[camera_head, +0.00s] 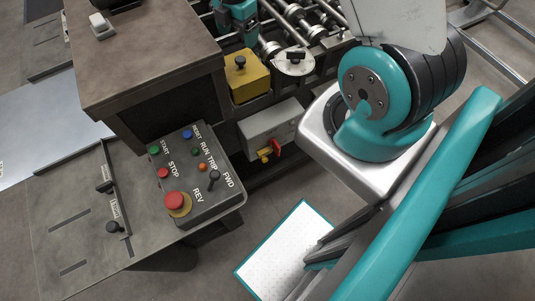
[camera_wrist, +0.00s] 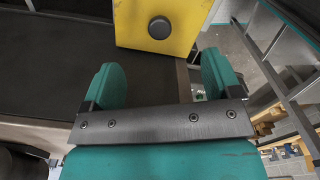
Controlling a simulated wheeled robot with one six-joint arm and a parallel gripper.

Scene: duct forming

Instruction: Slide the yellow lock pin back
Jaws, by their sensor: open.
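A small yellow pin (camera_head: 264,153), which looks like the lock pin, sticks out at the front of a grey box (camera_head: 270,128) in the head view, beside a red handle (camera_head: 276,146). I cannot tell how far it is slid. In the wrist view my gripper (camera_wrist: 162,65) is open, its two teal fingers apart with nothing between them. Beyond the fingertips is a yellow block (camera_wrist: 185,18) with a black round knob (camera_wrist: 160,27). The lock pin does not show in the wrist view.
The yellow block (camera_head: 248,80) also shows in the head view, above the grey box. A control panel (camera_head: 196,178) with buttons and a red stop knob (camera_head: 174,201) stands to the left. A brown cabinet (camera_head: 150,55) rises behind it. Metal rollers (camera_head: 300,22) lie at the back.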

